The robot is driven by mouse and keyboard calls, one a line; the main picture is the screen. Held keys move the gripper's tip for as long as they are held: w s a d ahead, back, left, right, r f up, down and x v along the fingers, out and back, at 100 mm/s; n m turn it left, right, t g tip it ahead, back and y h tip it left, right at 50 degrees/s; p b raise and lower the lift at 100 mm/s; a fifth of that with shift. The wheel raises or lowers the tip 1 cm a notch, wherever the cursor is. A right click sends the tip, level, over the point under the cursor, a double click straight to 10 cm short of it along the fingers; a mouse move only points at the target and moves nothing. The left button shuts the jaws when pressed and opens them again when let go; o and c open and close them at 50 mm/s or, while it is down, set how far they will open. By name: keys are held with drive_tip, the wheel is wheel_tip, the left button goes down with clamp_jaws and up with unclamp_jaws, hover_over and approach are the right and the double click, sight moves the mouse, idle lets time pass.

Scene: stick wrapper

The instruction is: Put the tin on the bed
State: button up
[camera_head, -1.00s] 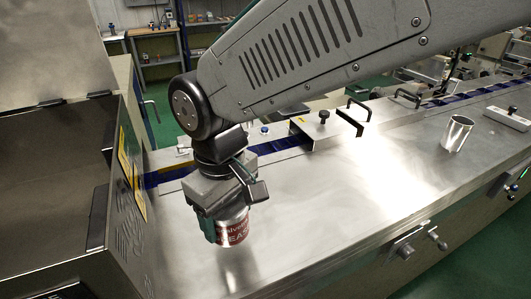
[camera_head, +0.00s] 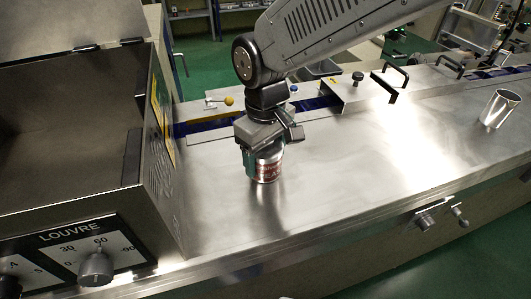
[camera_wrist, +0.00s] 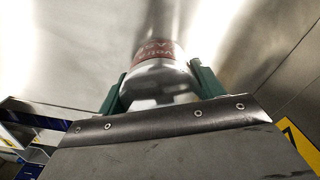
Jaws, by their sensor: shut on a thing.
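The tin (camera_head: 268,172) is a small silver can with a red label and pale lettering. My gripper (camera_head: 260,160) is shut on it, with green fingers on either side, and holds it roughly upright over the bed (camera_head: 330,175), a broad shiny steel top. In the wrist view the tin (camera_wrist: 160,76) sits between the two green fingers of my gripper (camera_wrist: 158,84), its label partly showing. A reflection lies under the tin on the steel; I cannot tell whether its base touches the bed.
A steel cabinet (camera_head: 165,170) with a LOUVRE dial (camera_head: 96,264) stands close on the left. A plain metal cup (camera_head: 499,108) is at the far right. Black handles (camera_head: 390,83) and knobs line the back edge. The steel around the tin is clear.

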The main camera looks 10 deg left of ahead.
drive_tip(key=shift+f, duration=0.15)
drive_tip(key=o, duration=1.2)
wheel_tip(320, 180, up, 12)
drive_tip(key=shift+r, duration=0.2)
